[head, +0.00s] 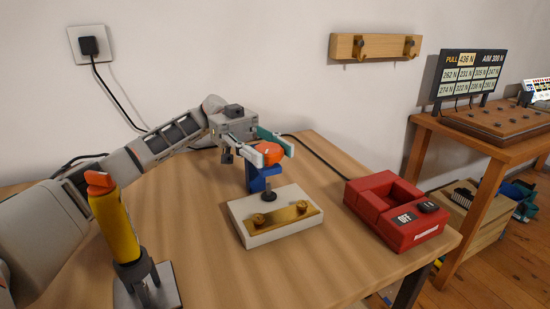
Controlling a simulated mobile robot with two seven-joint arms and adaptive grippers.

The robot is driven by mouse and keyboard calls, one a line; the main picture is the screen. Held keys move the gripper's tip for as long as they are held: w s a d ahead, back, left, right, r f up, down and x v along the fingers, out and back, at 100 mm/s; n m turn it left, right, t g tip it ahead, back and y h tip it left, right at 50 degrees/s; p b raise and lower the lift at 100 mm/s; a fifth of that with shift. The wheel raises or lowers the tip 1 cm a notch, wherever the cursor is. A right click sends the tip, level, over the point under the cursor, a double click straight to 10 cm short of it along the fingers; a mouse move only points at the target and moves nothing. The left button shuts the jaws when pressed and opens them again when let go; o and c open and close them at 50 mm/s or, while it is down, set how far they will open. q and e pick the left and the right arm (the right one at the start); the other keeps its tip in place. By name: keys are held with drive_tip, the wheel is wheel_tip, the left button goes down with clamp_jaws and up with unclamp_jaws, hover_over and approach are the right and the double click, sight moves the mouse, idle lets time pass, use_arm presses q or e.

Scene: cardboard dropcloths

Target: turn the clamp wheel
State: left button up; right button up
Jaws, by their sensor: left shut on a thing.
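The orange clamp wheel (267,153) sits at the top of a blue clamp body (261,181). A dark foot (268,196) shows below it, over a white block with a brass plate (275,217) on the wooden table. My left gripper (275,149) reaches in from the left at the height of the wheel. Its fingers are shut on the wheel, one on each side. The fingers and gripper body hide part of the wheel and the clamp's back. My right gripper is not in view.
A red box marked OFF (395,211) stands on the right of the table (200,262). A yellow tool with an orange top (115,222) stands in a holder at the front left, close to my left arm. A second table with a sign (467,75) is at the far right.

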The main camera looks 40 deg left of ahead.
sight(268, 148)
use_arm(q)
drive_tip(key=shift+f, duration=0.1)
idle(0.4)
drive_tip(key=o, duration=1.1)
wheel_tip(268, 148, up, 10)
drive_tip(key=shift+r, duration=0.1)
